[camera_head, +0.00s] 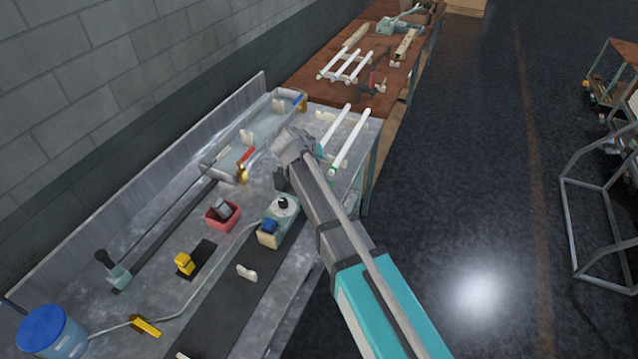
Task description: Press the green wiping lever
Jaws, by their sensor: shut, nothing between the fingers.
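My arm reaches in from the lower right over the grey metal bench (215,285). My gripper (281,181), small and dark at the arm's end, is shut and empty above the bench, behind the cream and teal device. A small teal-green base with a black-topped upright handle (108,262) stands at the left of the bench, well apart from my gripper. It may be the green wiping lever, but I cannot tell for certain. Another bit of green (319,150) shows just right of my wrist, mostly hidden by the arm.
A cream and teal device (268,238) with a blue part stands near my gripper. A red box (222,215), a yellow block (184,263), a blue-lidded tub (50,332) and a clear trough (245,145) share the bench. White tubes (349,140) lie at its far end.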

